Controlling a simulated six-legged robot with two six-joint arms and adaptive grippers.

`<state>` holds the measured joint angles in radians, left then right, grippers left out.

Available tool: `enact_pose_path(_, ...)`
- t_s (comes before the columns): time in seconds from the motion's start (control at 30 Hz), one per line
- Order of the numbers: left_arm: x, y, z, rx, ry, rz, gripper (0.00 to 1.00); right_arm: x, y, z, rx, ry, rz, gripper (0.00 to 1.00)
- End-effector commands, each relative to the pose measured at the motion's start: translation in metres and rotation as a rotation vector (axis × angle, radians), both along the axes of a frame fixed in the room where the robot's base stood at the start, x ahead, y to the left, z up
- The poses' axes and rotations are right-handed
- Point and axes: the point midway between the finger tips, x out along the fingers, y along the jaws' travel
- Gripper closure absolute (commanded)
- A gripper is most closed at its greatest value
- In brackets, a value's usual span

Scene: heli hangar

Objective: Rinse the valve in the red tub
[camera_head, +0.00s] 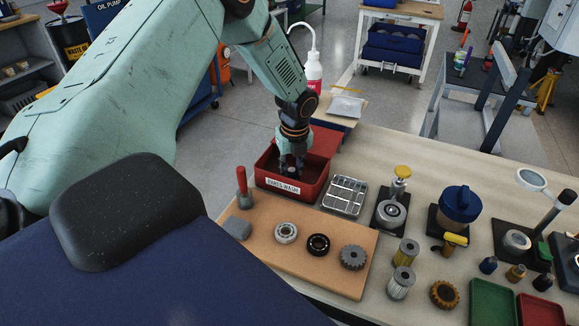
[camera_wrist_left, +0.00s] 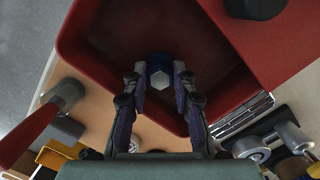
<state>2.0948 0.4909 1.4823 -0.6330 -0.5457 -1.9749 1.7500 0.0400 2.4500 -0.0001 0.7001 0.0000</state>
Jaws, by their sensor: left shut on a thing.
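The red tub (camera_head: 311,187), labelled "PARTS WASH", stands at the back left of the workbench. My left gripper (camera_head: 291,164) reaches down into it from above. In the left wrist view, the gripper's two fingers are shut on the valve (camera_wrist_left: 160,79), which shows a grey hexagonal end and a blue part behind it. The valve is inside the outline of the tub's dark red walls (camera_wrist_left: 82,43). Its lower part is hidden, and I cannot tell whether it touches the tub floor or any liquid. My right gripper is not in view.
A wire rack (camera_head: 344,196) stands close right of the tub. A brown board (camera_head: 265,262) in front carries a bearing (camera_head: 286,232), a dark ring (camera_head: 318,244) and a gear (camera_head: 354,257). A red-handled tool (camera_head: 242,184) stands upright at the tub's left front.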

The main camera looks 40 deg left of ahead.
Motion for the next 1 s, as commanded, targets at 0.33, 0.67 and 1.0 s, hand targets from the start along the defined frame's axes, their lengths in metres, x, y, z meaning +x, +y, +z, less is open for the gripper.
enact_pose_path(0.33,0.0,0.0,0.014,0.0,-0.001,0.0,1.0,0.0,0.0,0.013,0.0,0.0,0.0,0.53)
enact_pose_path(0.67,0.0,0.0,0.034,-0.001,-0.001,0.001,1.0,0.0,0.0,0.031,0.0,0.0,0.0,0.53)
enact_pose_path(1.0,0.0,0.0,0.054,-0.001,-0.001,0.001,1.0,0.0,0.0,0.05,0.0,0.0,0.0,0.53)
